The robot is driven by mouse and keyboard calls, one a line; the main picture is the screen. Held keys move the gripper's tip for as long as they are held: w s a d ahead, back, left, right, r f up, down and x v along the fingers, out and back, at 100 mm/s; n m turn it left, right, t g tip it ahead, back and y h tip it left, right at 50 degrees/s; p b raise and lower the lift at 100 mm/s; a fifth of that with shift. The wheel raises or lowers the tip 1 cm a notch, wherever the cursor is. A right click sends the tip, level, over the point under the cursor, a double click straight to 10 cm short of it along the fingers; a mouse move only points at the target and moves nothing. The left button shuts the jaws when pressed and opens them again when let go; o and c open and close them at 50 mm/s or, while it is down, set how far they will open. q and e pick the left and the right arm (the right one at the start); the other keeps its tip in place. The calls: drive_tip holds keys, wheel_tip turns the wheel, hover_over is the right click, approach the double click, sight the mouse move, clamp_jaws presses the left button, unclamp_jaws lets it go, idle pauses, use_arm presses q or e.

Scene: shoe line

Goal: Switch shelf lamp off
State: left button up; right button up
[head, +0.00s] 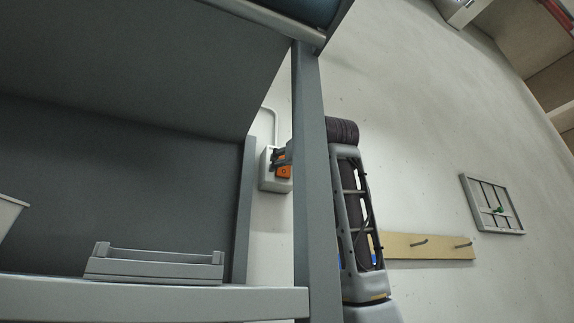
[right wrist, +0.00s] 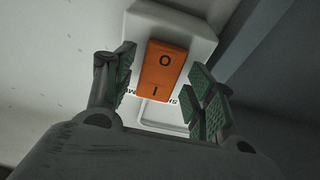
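A pale switch box (head: 267,180) with an orange rocker switch (head: 285,173) is on the wall behind the shelf's grey post. In the right wrist view the rocker (right wrist: 162,70) carries an O at its upper end and an I at its lower end. Which end is pressed in I cannot tell. No lamp is clearly visible. My left gripper is out of view.
The grey shelf post (head: 309,180) stands between the head camera and my right arm. A grey tray (head: 155,268) sits on the shelf, with a pale bin (head: 8,214) at the left edge. A wooden hook rail (head: 435,247) and a framed panel (head: 513,221) hang on the wall.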

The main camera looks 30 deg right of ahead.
drive_tip(key=v, duration=1.2)
idle(0.6)
drive_tip(key=shift+f, duration=0.1)
idle(0.6)
